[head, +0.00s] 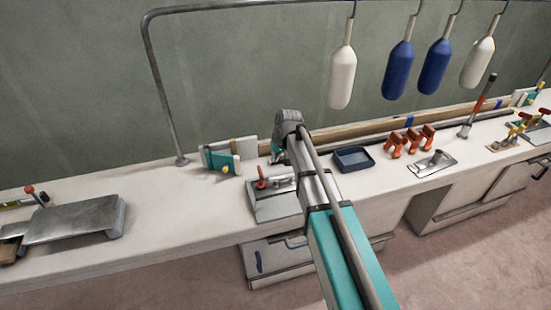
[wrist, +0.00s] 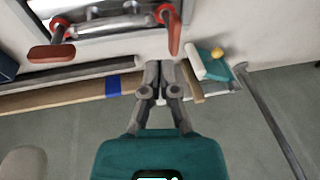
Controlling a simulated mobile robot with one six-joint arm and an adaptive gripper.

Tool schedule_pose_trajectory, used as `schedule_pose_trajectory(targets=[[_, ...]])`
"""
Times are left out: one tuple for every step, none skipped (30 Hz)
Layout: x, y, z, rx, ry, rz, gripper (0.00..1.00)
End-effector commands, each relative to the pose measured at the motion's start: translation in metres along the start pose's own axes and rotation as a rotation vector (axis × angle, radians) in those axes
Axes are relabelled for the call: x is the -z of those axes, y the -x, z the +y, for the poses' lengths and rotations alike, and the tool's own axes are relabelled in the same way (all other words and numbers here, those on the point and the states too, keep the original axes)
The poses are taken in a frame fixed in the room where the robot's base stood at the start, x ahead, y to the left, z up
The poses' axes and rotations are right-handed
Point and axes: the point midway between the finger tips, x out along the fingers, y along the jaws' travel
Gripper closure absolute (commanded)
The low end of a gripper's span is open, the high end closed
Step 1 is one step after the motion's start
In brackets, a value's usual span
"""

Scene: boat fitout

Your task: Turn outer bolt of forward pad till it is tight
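In the wrist view a bright metal fitting (wrist: 105,25) lies at the top edge, partly cut off. Small rounded metal parts that look like bolt heads (wrist: 131,7) show on it. A red-handled clamp (wrist: 50,50) stands on its left and another (wrist: 173,30) on its right. In the head view this fitting appears as a grey plate (head: 272,209), partly behind my arm. Which pad is the forward one, and which bolt is outer, I cannot tell. My gripper (wrist: 163,66) is shut and empty, apart from the fitting; my arm hides its fingers in the head view.
A teal block with a yellow knob (head: 226,169) stands left of my arm. A blue tray (head: 354,159) and orange clamps (head: 411,140) are to the right. A metal plate (head: 75,221) lies far left. A pipe frame (head: 158,75) with hanging fenders rises behind. Left-centre bench is clear.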

Motion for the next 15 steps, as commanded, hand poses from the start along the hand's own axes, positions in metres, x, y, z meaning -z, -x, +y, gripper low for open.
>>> schedule_pose_trajectory(targets=[[0.0, -0.004, 0.0, 0.0, 0.0, 0.0, 1.0], [0.0, -0.005, 0.0, 0.0, 0.0, 0.0, 1.0], [0.0, -0.007, 0.001, 0.0, 0.0, 0.0, 1.0], [0.0, -0.009, 0.001, 0.0, 0.0, 0.0, 1.0], [0.0, -0.011, 0.001, 0.0, 0.0, 0.0, 1.0], [0.0, -0.014, 0.001, 0.0, 0.0, 0.0, 1.0], [0.0, -0.016, 0.001, 0.0, 0.0, 0.0, 1.0], [0.0, -0.019, 0.001, 0.0, 0.0, 0.0, 1.0], [0.0, -0.022, 0.001, 0.0, 0.0, 0.0, 1.0], [0.0, -0.025, 0.001, 0.0, 0.0, 0.0, 1.0], [-0.001, -0.027, 0.001, 0.0, 0.0, 0.0, 1.0], [-0.001, -0.031, 0.001, 0.0, 0.0, 0.0, 1.0], [-0.001, -0.033, 0.001, 0.0, 0.0, 0.0, 1.0], [-0.001, -0.036, 0.001, 0.0, 0.0, 0.0, 1.0], [-0.001, -0.039, 0.001, 0.0, 0.0, 0.0, 1.0]])
